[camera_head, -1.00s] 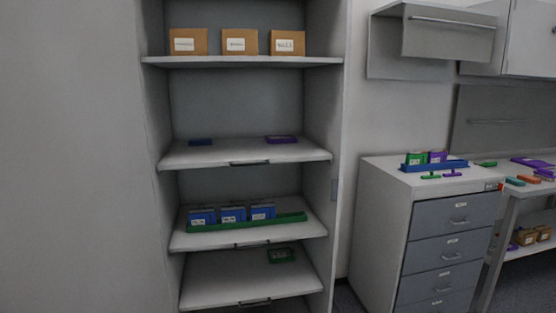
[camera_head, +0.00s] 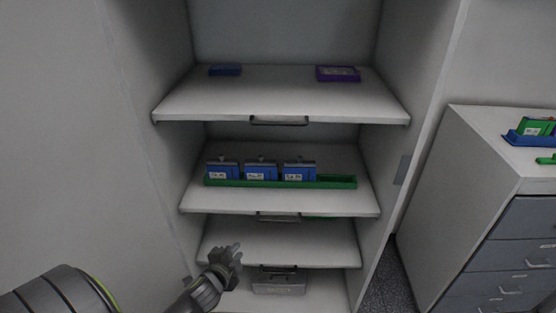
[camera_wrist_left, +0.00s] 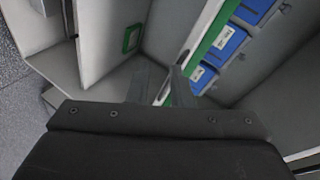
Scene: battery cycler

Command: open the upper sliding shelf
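The upper sliding shelf (camera_head: 270,98) is a pale board with a dark bar handle (camera_head: 279,120) at the middle of its front edge. A small blue item (camera_head: 225,70) and a purple item (camera_head: 338,74) lie on it towards the back. My left gripper (camera_head: 236,252) is well below that handle, in front of the lower shelf at its left side. In the left wrist view its two fingers (camera_wrist_left: 158,85) stand apart with nothing between them, so it is open. My right gripper is not in view.
The middle shelf (camera_head: 200,200) holds a green tray (camera_head: 335,182) with three blue boxes (camera_head: 260,171). A lower shelf (camera_head: 320,245) with a handle is beneath. The cabinet side walls flank the shelves. A drawer unit (camera_head: 475,170) stands to the right.

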